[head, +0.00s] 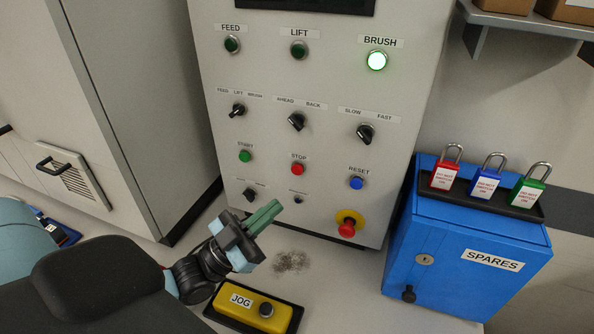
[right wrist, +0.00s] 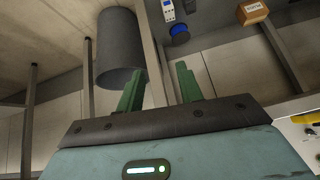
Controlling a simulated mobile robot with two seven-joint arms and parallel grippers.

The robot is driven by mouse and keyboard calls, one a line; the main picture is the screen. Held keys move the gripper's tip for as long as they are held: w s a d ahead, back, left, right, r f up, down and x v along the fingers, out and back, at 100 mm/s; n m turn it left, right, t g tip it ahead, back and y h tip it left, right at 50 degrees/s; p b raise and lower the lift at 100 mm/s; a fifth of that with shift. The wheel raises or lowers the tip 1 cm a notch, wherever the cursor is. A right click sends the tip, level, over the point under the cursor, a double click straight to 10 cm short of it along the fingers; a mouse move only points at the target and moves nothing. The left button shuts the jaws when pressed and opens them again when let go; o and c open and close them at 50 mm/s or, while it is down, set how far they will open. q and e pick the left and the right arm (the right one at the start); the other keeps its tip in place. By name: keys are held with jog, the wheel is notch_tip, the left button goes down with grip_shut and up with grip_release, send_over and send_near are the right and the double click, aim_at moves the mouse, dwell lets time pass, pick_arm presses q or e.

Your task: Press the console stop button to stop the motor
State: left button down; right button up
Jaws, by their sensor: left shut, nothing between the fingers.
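The console (head: 265,120) stands upright in the head view, with labelled lamps, knobs and buttons. The red STOP button (head: 297,169) is in the middle of its lower row, unobstructed, between the green START button (head: 245,156) and the blue RESET button (head: 356,183). The BRUSH lamp (head: 377,61) is lit green; the FEED lamp (head: 232,44) and LIFT lamp (head: 299,49) are dark. My left gripper (head: 271,211) is shut and empty, below and left of the STOP button in the picture, apart from it. My right gripper (right wrist: 158,82) is open and empty in the right wrist view.
A red mushroom button on a yellow base (head: 348,225) sits low on the console. A yellow JOG box (head: 235,301) lies below my left gripper. A blue SPARES cabinet (head: 460,262) with three padlocks stands right. A grey cylinder (right wrist: 120,50) is near my right gripper.

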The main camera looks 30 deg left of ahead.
aim_at(297, 170)
pick_arm(q)
jog(key=w+a+b, duration=0.2)
jog(key=w+b, duration=0.1)
jog(key=w, duration=0.5)
dwell(0.8)
dwell(0.8)
jog(key=shift+w, duration=0.2)
dwell(0.4)
jog(key=shift+w+a, duration=0.1)
jog(key=shift+w, duration=0.2)
jog(key=shift+w+a, duration=0.1)
jog(key=shift+w, duration=0.3)
dwell(0.8)
dwell(0.3)
jog(key=shift+s+d+p, duration=0.2)
jog(key=shift+s+p, duration=0.1)
jog(key=shift+s, duration=0.5)
